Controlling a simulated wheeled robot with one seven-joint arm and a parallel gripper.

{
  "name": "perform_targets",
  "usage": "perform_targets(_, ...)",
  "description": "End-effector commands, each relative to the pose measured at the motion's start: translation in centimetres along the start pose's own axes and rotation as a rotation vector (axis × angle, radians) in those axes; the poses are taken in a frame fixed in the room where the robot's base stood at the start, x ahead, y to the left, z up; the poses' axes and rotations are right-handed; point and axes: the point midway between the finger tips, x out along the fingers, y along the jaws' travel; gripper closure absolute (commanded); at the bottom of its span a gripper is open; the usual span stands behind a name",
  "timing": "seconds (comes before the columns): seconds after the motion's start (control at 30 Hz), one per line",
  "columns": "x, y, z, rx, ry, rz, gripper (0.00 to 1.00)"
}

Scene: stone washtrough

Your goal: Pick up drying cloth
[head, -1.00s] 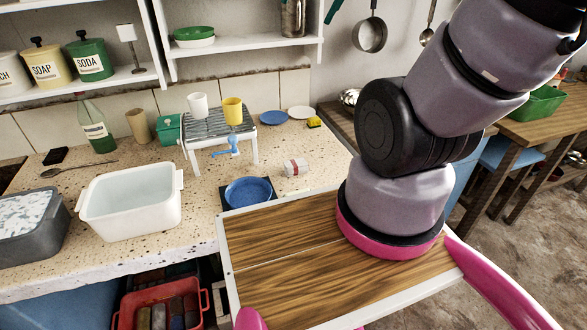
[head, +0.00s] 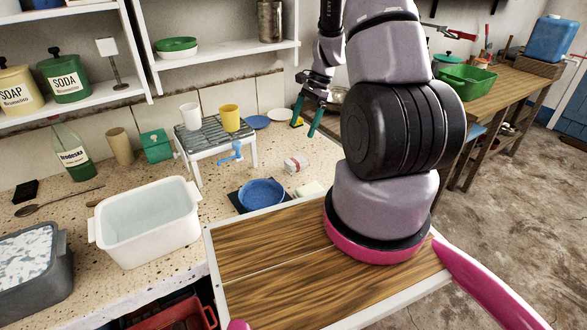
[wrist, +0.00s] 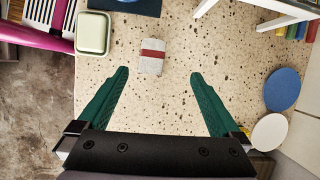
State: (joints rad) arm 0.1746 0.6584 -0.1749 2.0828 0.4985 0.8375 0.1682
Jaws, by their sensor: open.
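The drying cloth appears to be the small folded pale grey cloth with a red band (head: 296,164). It lies flat on the speckled counter, right of the dish rack. In the wrist view the cloth (wrist: 152,56) lies just beyond the fingertips, nearer the left finger and within the span of the jaws. My gripper (head: 303,130) is open and empty above the counter, behind the cloth in the head view. Both green fingers of my gripper (wrist: 159,73) show spread wide in the wrist view. Nothing covers the cloth.
The dish rack (head: 213,133) holds a white and a yellow cup. A blue bowl (head: 262,193) sits on a dark mat, beside a pale soap dish (wrist: 93,33). A blue plate (wrist: 282,89) and a white plate (wrist: 269,132) lie to the wrist view's right. Counter around the cloth is clear.

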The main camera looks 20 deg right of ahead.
Motion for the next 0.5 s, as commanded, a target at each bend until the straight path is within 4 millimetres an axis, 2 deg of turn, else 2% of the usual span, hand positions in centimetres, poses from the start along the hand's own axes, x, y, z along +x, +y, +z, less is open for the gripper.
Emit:
perform_targets(0.03,1.0,0.3,-0.7,0.022,-0.006,0.012,0.0)
perform_targets(0.17,2.5,0.6,-1.5,0.052,-0.014,0.024,0.0)
perform_targets(0.5,7.3,0.8,-1.5,0.053,-0.015,0.025,0.0)
